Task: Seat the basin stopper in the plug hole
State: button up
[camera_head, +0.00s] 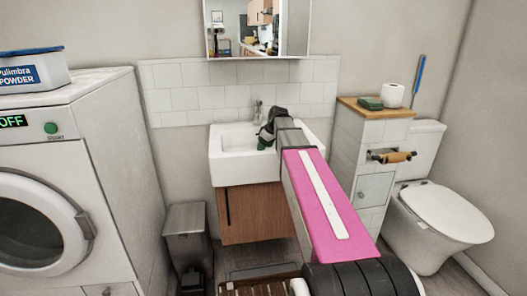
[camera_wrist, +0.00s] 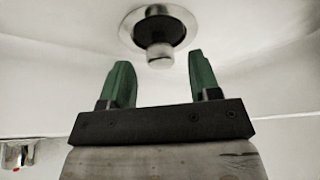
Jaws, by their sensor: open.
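The white basin (camera_head: 236,152) is fixed to the wall above a wooden cabinet. In the wrist view the plug hole (camera_wrist: 187,22) shows as a round metal ring at the top. The basin stopper (camera_wrist: 159,54), with a dark body and a pale knob, stands within the ring's outline; I cannot tell whether it is fully down. My gripper (camera_wrist: 160,82) has its green fingers spread, with the knob just beyond their tips and nothing between them. In the head view my gripper (camera_head: 263,143) is over the basin, and my arm hides its right part.
The tap (camera_head: 257,108) stands at the basin's back; a tap part with a red mark (camera_wrist: 17,155) shows lower left in the wrist view. A washing machine (camera_head: 60,180) is at left, a bin (camera_head: 187,238) beside the cabinet, and a tiled unit (camera_head: 352,150) and toilet (camera_head: 440,215) at right.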

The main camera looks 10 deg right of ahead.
jog(key=v, duration=0.9)
jog(key=shift+s, duration=0.1)
